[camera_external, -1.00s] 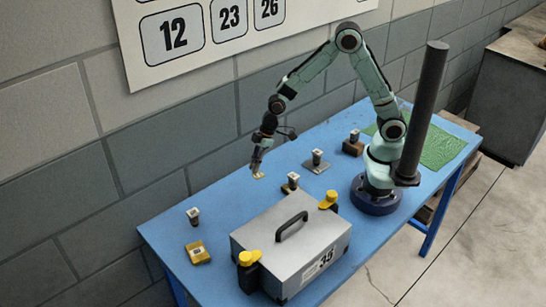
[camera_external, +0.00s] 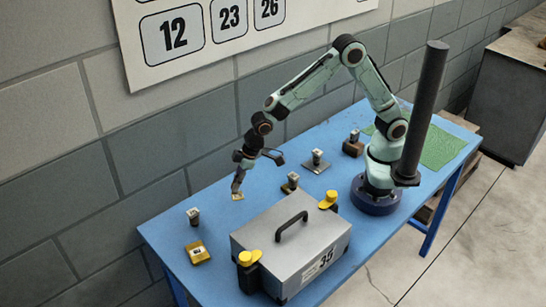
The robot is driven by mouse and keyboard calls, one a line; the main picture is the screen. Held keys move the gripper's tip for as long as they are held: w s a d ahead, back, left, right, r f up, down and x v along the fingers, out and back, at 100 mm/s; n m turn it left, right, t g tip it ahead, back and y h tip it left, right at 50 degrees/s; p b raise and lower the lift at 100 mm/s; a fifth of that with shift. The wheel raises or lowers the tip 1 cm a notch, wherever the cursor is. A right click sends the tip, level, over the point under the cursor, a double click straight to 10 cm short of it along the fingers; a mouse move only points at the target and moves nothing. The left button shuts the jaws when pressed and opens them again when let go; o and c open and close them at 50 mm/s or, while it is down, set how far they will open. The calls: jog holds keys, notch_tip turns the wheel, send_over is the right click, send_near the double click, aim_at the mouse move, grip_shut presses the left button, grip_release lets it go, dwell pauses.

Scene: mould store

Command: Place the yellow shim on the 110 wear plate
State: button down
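My gripper (camera_external: 237,193) is above the blue table, left of its middle and beyond the grey case. It points down and seems shut on the small yellow shim (camera_external: 238,197), which shows at the fingertips, tilted. Several labelled pieces stand on the table: a grey plate with a dark post (camera_external: 316,163), a brown block with a post (camera_external: 352,147), a small brown piece with a post (camera_external: 290,186), a dark post (camera_external: 194,217) at the left, and a yellow block (camera_external: 197,253). Their labels are too small to read, so I cannot tell which is the 110 wear plate.
A grey case (camera_external: 285,262) marked 35, with a black handle and yellow knobs, stands at the table's front. A tall dark pole (camera_external: 425,110) rises near my base. A green mat (camera_external: 443,150) lies at the right. The blue table (camera_external: 225,222) is clear between the left post and my gripper.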

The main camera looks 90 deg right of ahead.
jog(key=shift+n, duration=0.6)
jog(key=a, duration=0.2)
jog(key=a+f, duration=0.1)
jog(key=a, duration=0.1)
jog(key=shift+s, duration=0.15)
send_near(193, 248)
jog(key=shift+w+a+f, duration=0.15)
jog(key=shift+w+f, duration=0.8)
jog(key=shift+f, duration=0.1)
jog(key=shift+w+a+f, duration=0.2)
jog(key=shift+w+f, duration=0.25)
jog(key=shift+f, duration=1.6)
jog(key=c, duration=1.2)
grip_release()
jog(key=shift+f, duration=0.1)
jog(key=shift+c, duration=0.2)
